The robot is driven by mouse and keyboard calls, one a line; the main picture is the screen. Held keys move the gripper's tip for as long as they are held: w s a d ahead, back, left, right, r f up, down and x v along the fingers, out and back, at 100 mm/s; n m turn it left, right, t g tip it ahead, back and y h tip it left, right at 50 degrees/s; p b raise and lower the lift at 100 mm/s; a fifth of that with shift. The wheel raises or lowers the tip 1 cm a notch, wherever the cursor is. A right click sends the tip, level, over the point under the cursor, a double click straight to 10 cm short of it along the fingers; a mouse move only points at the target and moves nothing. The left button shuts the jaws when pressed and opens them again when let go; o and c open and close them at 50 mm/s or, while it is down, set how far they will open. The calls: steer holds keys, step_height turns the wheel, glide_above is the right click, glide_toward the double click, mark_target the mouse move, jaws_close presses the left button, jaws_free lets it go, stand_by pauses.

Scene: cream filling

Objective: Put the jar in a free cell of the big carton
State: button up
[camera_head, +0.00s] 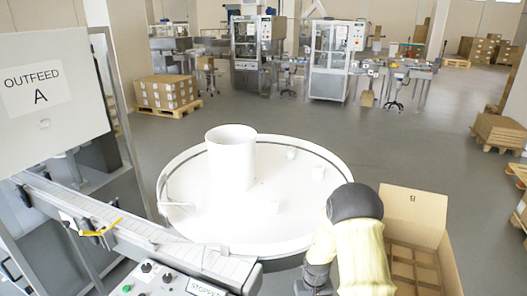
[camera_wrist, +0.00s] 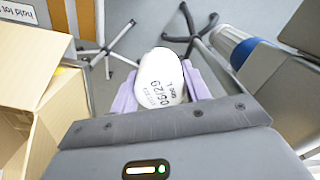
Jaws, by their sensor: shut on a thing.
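My gripper (camera_wrist: 162,88) has its lilac fingers shut on a white jar (camera_wrist: 163,68). The jar is hidden in the head view, where my arm covers the lower middle. The big carton (camera_head: 418,208) stands open at the lower right of the head view, with its flap up and cardboard dividers inside. The cells in sight look empty; my arm hides part of the carton. In the wrist view a cardboard box (camera_wrist: 28,62) is at the left, apart from the jar.
A conveyor (camera_head: 150,235) with a STOPPED sign runs along the lower left. Chair-like bases (camera_wrist: 190,35) stand on the floor in the wrist view.

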steer(key=s, duration=0.1)
steer(key=s+f+m, duration=0.1)
steer(key=shift+s+d+f, duration=0.1)
steer(key=shift+s, duration=0.25)
step_height(320, 180, up, 11)
steer(key=p, duration=1.1)
steer(key=shift+r, duration=0.2)
steer(key=shift+d, duration=0.1)
